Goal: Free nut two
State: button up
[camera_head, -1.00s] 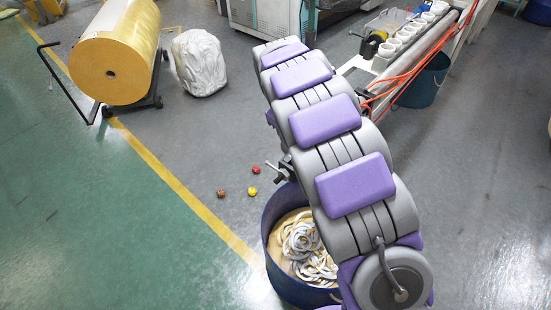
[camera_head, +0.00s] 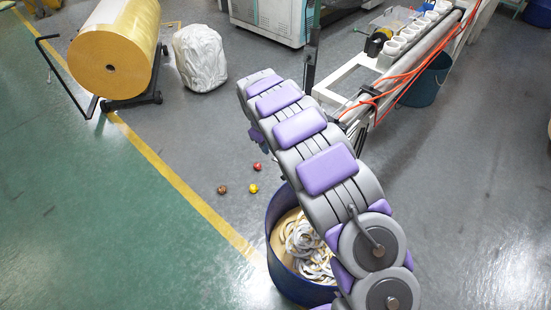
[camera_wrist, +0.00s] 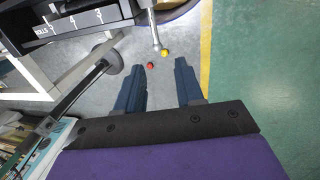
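My gripper (camera_wrist: 159,66) is open, with two dark blue fingers apart and nothing held between them. In the head view it is mostly hidden by my arm. Three small round pieces lie on the floor: red (camera_head: 258,166), yellow (camera_head: 253,189) and brown (camera_head: 222,189). I cannot tell if they are nuts. In the wrist view the red one (camera_wrist: 150,66) and yellow one (camera_wrist: 165,53) show beyond the fingers. A metal rod (camera_wrist: 153,25) hangs in from the top, its end near the yellow piece. No nut two is clearly identifiable.
A panel marked ROLLS 1, 2, 3 (camera_wrist: 80,22) and a dark round disc (camera_wrist: 112,59) are at upper left. A blue tub (camera_head: 277,272) with coiled strips stands below my arm. A white frame (camera_head: 350,88) stands right; a large yellow roll (camera_head: 108,65) stands left.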

aim_at(275, 160)
jog(key=w+d+f+b, duration=0.1)
jog(key=d+f, duration=0.2)
jog(key=f, duration=0.5)
jog(key=shift+w+d+b, duration=0.2)
jog(key=shift+d+b, duration=0.2)
jog(key=shift+a+f, duration=0.15)
jog(key=shift+a, duration=0.6)
jog(key=shift+a+f, duration=0.15)
jog(key=shift+a, duration=0.6)
jog(key=shift+c, duration=0.4)
jog(key=shift+a, duration=0.2)
jog(key=shift+c, duration=0.7)
jog(key=shift+d, duration=0.65)
jog(key=c, duration=0.3)
jog(key=shift+s+d+r, duration=0.1)
jog(key=shift+d+r, duration=0.1)
jog(key=shift+d, duration=0.35)
grip_shut()
jog(key=shift+a+r, duration=0.1)
jog(key=shift+a, duration=0.25)
